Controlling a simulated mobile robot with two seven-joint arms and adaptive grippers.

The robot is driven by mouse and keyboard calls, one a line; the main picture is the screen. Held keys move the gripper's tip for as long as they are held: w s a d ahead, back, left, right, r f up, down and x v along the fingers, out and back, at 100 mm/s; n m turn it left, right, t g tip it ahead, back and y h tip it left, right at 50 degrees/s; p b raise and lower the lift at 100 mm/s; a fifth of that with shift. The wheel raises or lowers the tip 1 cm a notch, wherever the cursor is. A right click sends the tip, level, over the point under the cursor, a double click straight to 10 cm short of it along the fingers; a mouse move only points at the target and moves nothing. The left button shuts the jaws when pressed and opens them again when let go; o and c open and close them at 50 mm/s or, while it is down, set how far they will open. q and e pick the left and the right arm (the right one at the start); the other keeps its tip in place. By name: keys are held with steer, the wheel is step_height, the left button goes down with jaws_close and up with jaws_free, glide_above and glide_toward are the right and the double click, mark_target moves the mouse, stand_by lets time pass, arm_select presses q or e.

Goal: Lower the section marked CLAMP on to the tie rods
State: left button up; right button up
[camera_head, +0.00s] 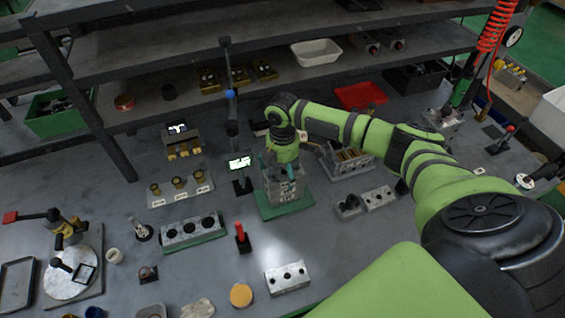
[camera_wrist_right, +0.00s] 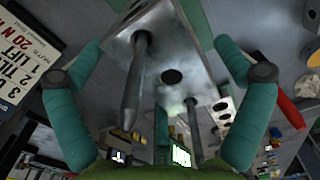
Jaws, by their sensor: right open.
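My right gripper (camera_head: 282,168) points down over a grey metal block stack (camera_head: 285,192) on a green base (camera_head: 284,210). In the right wrist view its teal fingers (camera_wrist_right: 157,55) are spread, one on each side of a metal block (camera_wrist_right: 172,60) with dark holes. Two tie rods (camera_wrist_right: 134,85) rise from the block towards the camera, between the fingers. I see no section held in the fingers. The CLAMP marking is not readable in either view, so I cannot tell which block carries it. My left gripper is not in view.
A block with dark holes (camera_head: 192,231) lies left of the stack, and another pale block (camera_head: 287,278) lies in front. A red-handled tool (camera_head: 242,238) stands between them. A small lit display (camera_head: 240,161) stands close to the gripper's left. Shelves (camera_head: 270,80) cross behind.

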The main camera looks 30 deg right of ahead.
mark_target(283, 169)
step_height(283, 169, up, 12)
stand_by(0.4)
stand_by(0.4)
